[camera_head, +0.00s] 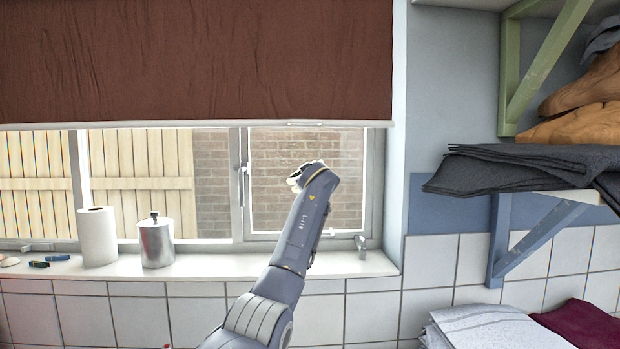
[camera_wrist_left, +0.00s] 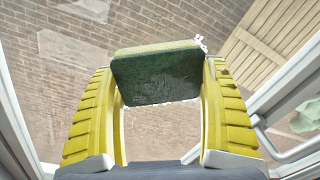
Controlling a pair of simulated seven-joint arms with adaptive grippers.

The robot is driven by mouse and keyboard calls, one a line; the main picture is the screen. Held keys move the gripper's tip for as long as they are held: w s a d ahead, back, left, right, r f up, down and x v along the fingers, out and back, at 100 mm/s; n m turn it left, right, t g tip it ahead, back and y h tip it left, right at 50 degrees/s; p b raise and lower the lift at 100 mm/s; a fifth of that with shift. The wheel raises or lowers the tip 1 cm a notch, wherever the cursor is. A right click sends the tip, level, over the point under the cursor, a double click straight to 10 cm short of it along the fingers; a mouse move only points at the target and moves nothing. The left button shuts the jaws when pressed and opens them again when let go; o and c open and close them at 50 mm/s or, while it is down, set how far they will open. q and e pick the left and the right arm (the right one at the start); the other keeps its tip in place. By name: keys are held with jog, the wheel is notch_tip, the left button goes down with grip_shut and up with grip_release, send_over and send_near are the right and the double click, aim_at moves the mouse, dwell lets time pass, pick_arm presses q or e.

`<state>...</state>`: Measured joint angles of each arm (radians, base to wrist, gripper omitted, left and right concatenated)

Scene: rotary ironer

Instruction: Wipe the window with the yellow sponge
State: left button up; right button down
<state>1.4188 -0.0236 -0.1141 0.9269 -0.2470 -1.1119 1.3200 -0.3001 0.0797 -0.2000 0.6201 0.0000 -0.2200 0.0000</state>
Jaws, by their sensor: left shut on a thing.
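The window (camera_head: 305,150) has a right-hand pane with a brick wall behind it. My left arm reaches up in front of this pane, and its forearm largely hides the gripper in the head view. In the left wrist view my left gripper (camera_wrist_left: 160,78) has yellow ribbed fingers shut on the sides of the sponge (camera_wrist_left: 155,73). The sponge shows a dark green face and white foam at its upper right corner. I cannot tell whether the sponge touches the glass. My right gripper is out of view.
A brown blind (camera_head: 200,60) hangs over the window's top. On the sill (camera_head: 215,265) stand a paper roll (camera_head: 97,237) and a metal canister (camera_head: 156,243). A shelf with dark folded cloth (camera_head: 525,165) juts out at right. A window handle (camera_head: 361,246) sits at lower right.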

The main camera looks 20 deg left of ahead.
pick_arm(q)
jog(key=shift+s, duration=0.1)
jog(key=shift+v, duration=2.9)
jog(key=shift+s+f, duration=0.1)
jog(key=shift+v, duration=1.4)
jog(key=shift+a, duration=0.1)
